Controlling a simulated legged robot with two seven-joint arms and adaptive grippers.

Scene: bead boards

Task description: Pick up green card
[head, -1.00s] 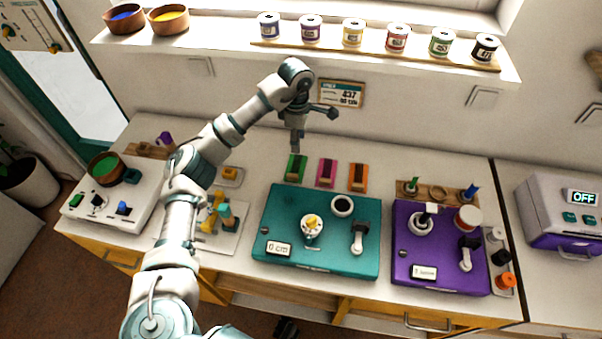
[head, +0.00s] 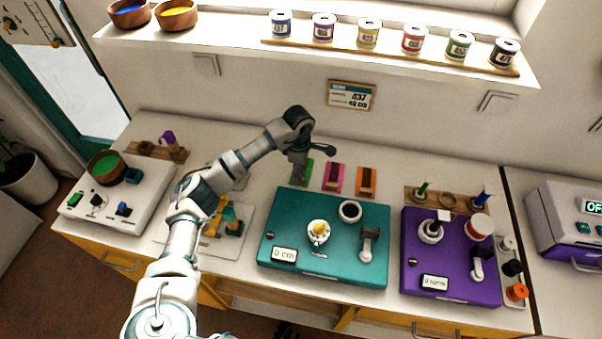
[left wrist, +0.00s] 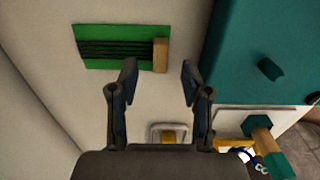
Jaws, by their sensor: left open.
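The green card (head: 307,168) lies on the white counter behind the teal board, leftmost in a row of three cards. In the left wrist view the green card (left wrist: 112,44) shows dark strands across it and a tan block at its right end. My left gripper (head: 298,176) is over the left part of the card in the head view, hiding some of it. In the left wrist view my left gripper (left wrist: 157,68) is open and empty, its fingertips just beside the card's tan-block end. My right gripper is not in view.
A pink card (head: 333,179) and an orange card (head: 366,182) lie to the right of the green one. The teal board (head: 290,211) is just in front, the purple board (head: 418,224) further right. The wall rises behind.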

